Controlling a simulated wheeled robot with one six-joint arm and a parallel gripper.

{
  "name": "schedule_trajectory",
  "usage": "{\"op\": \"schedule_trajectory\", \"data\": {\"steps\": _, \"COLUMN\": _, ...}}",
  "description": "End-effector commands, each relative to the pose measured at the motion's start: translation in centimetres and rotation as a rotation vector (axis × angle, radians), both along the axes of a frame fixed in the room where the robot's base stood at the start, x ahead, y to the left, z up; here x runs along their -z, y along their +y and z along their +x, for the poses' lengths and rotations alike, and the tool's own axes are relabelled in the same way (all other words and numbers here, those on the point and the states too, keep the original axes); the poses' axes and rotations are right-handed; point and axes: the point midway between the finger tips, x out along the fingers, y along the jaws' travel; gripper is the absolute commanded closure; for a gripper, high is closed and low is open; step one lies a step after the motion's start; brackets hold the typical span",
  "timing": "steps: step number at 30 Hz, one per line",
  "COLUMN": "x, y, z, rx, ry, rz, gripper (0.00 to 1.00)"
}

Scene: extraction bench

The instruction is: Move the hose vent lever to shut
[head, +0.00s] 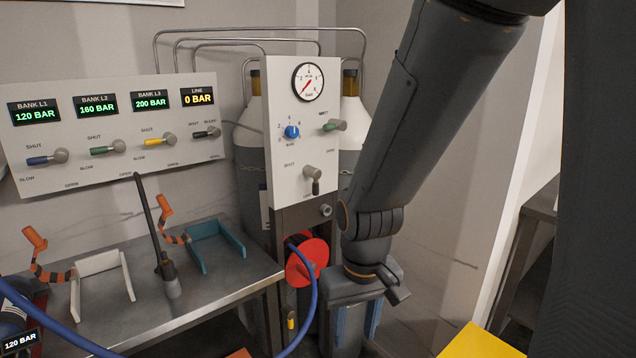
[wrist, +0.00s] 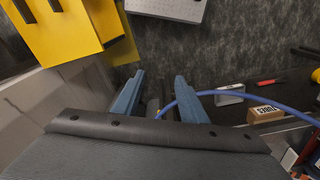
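The word SHUT is readable upper left of the grey lever. The labels are too small to tell which is the hose vent lever. My gripper (head: 357,330) hangs pointing down, below and right of this panel, apart from both levers. In the wrist view its two blue fingers (wrist: 158,88) stand apart with nothing clearly held between them. A blue hose (wrist: 245,92) shows beyond the fingers.
A left panel (head: 120,165) has several coloured levers and displays; LINE reads 0 BAR. A red reel (head: 307,262) with blue hose sits left of my gripper. A steel bench (head: 200,302) holds cradles and a dark wand. Yellow equipment (head: 478,342) stands lower right.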

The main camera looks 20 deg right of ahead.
Motion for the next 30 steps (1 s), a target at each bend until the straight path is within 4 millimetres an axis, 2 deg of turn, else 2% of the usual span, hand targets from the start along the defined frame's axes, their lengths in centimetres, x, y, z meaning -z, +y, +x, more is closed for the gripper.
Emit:
{"op": "schedule_trajectory", "data": {"steps": 15, "x": 0.0, "y": 0.0, "z": 0.0, "rx": 0.000, "ry": -0.001, "rz": 0.000, "gripper": 0.61}}
{"op": "schedule_trajectory", "data": {"steps": 18, "x": 0.1, "y": -0.3, "z": 1.2, "rx": 0.001, "ry": -0.030, "rz": -0.005, "gripper": 0.61}}
{"op": "schedule_trajectory", "data": {"steps": 20, "x": 0.2, "y": -0.6, "z": 3.0, "rx": 0.002, "ry": -0.075, "rz": -0.010, "gripper": 0.61}}
{"op": "schedule_trajectory", "data": {"steps": 23, "x": 0.2, "y": -1.7, "z": 7.8, "rx": -0.003, "ry": -0.202, "rz": -0.024, "gripper": 0.61}}
{"op": "schedule_trajectory", "data": {"steps": 27, "x": -0.4, "y": -3.4, "z": 16.4, "rx": -0.018, "ry": -0.442, "rz": -0.036, "gripper": 0.61}}
{"op": "schedule_trajectory", "data": {"steps": 30, "x": -1.3, "y": -4.5, "z": 21.9, "rx": -0.034, "ry": -0.616, "rz": -0.035, "gripper": 0.61}}
